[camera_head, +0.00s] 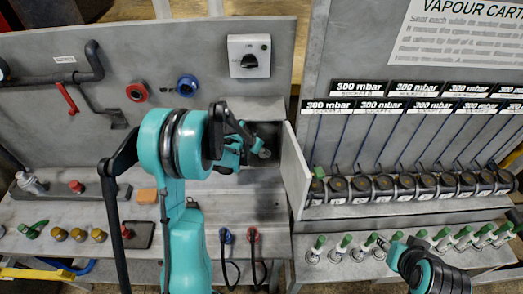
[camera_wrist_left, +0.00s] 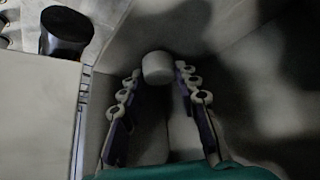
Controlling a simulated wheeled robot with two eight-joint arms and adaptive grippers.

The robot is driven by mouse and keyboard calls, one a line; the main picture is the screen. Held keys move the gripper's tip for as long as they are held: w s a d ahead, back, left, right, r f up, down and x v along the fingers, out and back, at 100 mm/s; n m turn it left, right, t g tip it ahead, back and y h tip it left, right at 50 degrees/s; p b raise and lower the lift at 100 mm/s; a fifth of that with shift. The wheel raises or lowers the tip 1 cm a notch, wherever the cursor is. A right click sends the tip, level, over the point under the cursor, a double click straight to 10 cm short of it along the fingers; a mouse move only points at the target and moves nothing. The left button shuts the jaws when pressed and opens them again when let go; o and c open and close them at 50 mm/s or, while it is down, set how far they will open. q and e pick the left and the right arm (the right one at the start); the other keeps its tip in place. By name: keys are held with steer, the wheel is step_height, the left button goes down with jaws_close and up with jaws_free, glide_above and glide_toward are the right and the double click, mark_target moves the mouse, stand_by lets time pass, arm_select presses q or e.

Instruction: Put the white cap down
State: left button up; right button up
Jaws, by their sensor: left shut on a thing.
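The white cap (camera_wrist_left: 158,67) is held between the fingertips of my left gripper (camera_wrist_left: 159,75) in the left wrist view. In the head view my left gripper (camera_head: 258,146) reaches into a small open grey box (camera_head: 267,104) on the panel, and my arm covers part of it. Grey walls stand around the cap. I cannot tell whether the cap touches the surface beneath it. My right gripper (camera_head: 393,248) is at the lower right, near the row of green-topped cartridges. Its fingers are too small and dark to judge.
The box's door (camera_head: 295,169) stands open on the right, close to my left gripper. A rack of black sockets (camera_head: 411,187) and green-topped cartridges (camera_head: 443,236) fill the right side. An orange block (camera_head: 147,196) and several knobs lie on the left bench.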

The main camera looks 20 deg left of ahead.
arm_select(q)
steer(key=shift+f, duration=0.1)
steer(key=o, duration=0.8)
steer(key=shift+f, duration=0.1)
